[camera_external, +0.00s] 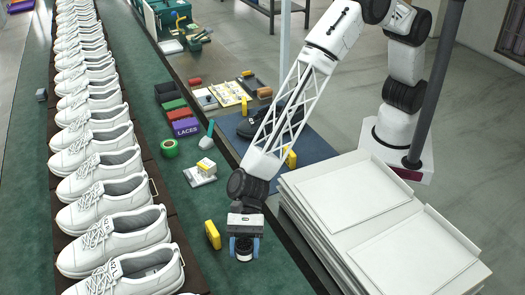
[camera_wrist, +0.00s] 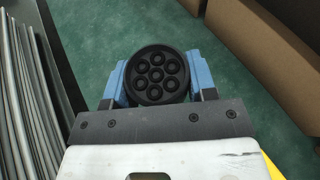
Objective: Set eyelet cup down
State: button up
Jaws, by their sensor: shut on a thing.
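The eyelet cup (camera_wrist: 156,76) is a round black cup with several ring-shaped eyelets showing in its top, in the wrist view. My gripper (camera_wrist: 156,80) is shut on it, with one blue finger on each side. In the external view my gripper (camera_external: 244,248) points down over the green mat at the lower middle, and the cup (camera_external: 244,256) shows small and partly hidden between the blue fingers. I cannot tell whether the cup touches the mat.
A row of white shoes (camera_external: 100,175) runs along the left. A stack of white box lids (camera_external: 360,215) stands close on the right. A yellow block (camera_external: 212,235) is just left of my gripper. Green tape (camera_external: 169,148) and a LACES box (camera_external: 186,127) lie farther back.

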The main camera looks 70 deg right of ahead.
aim_at(246, 273)
jog(key=shift+f, duration=1.85)
jog(key=shift+f, duration=1.9)
jog(key=shift+f, duration=0.15)
jog(key=o, duration=1)
